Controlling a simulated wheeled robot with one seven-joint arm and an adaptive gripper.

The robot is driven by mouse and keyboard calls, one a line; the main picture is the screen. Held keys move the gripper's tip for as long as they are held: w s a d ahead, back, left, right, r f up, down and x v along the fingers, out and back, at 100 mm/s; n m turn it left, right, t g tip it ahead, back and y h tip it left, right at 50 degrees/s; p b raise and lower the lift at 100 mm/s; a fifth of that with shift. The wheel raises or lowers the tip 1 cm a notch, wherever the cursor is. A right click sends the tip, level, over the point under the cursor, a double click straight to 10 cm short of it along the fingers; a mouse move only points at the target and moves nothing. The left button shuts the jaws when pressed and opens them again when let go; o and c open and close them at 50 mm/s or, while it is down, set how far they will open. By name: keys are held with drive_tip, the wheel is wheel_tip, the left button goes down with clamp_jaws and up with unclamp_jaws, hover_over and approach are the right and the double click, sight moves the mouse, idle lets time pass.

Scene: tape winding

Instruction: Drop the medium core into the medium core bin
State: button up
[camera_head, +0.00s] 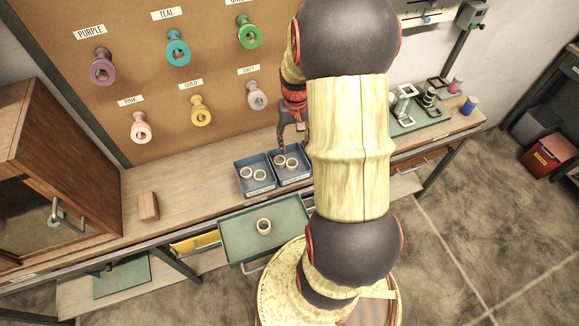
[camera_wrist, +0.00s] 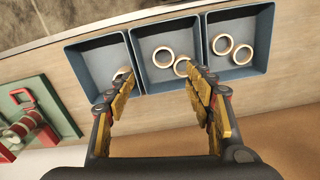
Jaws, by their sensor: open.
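Pale ring-shaped cores lie in blue open bins on the bench. In the head view, two cores (camera_head: 253,174) lie in the left bin (camera_head: 241,186) and two cores (camera_head: 286,162) in the bin beside it (camera_head: 306,178). The wrist view shows three bins: two cores (camera_wrist: 172,62) in the middle bin (camera_wrist: 150,92), two in the right bin (camera_wrist: 238,76), and part of a core (camera_wrist: 121,73) in the left bin (camera_wrist: 85,57). I cannot read which bin is medium. My gripper (camera_head: 284,140) is open above the bins, nothing visible between its fingers (camera_wrist: 160,85).
A green drawer tray (camera_head: 236,245) with one core (camera_head: 264,226) juts out in front of the bench. Spools hang on a pegboard (camera_head: 220,70) behind. A wooden cabinet (camera_head: 75,130) stands left, a wooden block (camera_head: 148,207) near it. A green mat (camera_head: 408,125) with spools lies right.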

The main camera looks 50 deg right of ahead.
wheel_tip(320, 180, up, 5)
drive_tip(key=shift+r, duration=0.1)
idle(0.7)
